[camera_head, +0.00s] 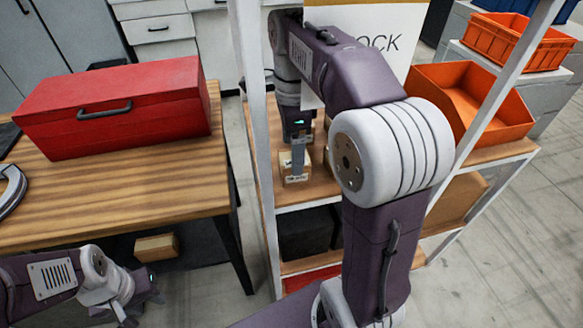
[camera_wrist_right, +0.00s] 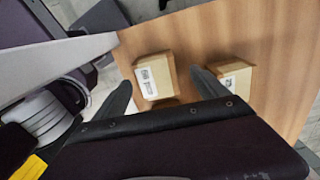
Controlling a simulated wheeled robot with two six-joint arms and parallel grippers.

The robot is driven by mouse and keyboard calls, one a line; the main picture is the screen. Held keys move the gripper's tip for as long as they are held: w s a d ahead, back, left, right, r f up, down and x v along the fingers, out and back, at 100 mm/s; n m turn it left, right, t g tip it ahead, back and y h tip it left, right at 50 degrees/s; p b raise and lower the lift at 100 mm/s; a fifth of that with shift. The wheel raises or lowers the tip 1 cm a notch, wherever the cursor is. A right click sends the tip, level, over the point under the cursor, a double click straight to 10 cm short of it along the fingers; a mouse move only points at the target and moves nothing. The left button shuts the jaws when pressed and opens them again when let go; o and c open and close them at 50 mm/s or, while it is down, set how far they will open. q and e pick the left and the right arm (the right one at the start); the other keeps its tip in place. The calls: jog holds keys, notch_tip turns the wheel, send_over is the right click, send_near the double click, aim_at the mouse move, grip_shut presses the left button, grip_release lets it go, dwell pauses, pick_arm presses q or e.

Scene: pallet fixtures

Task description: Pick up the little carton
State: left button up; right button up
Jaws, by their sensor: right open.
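A little brown carton (camera_head: 296,170) with a white label stands on the wooden shelf board, below my right gripper (camera_head: 298,146). In the right wrist view, a labelled carton (camera_wrist_right: 157,78) shows in the gap between the two dark fingers of my open right gripper (camera_wrist_right: 157,88). A second labelled carton (camera_wrist_right: 236,82) is just right of the right finger, which hides part of it. I cannot tell whether the fingers touch either one. My left gripper (camera_head: 138,303) is low at the left, beside the table, with nothing seen in it; its jaw state is unclear.
A red toolbox (camera_head: 120,108) sits on the wooden table (camera_head: 120,200) at left. The shelf unit's white upright (camera_head: 254,120) stands close left of my right gripper. An orange bin (camera_head: 468,98) is on the shelf's right side. Another carton (camera_head: 157,247) lies under the table.

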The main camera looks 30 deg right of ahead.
jog(key=f+b, duration=0.1)
jog(key=f, duration=0.1)
jog(key=s+f, duration=0.1)
jog(key=f, duration=0.1)
jog(key=shift+d+b, duration=0.1)
jog(key=shift+b, duration=0.3)
jog(key=shift+w+f, duration=0.15)
jog(key=shift+f, duration=0.4)
jog(key=c, duration=1.6)
jog(key=shift+r, duration=0.15)
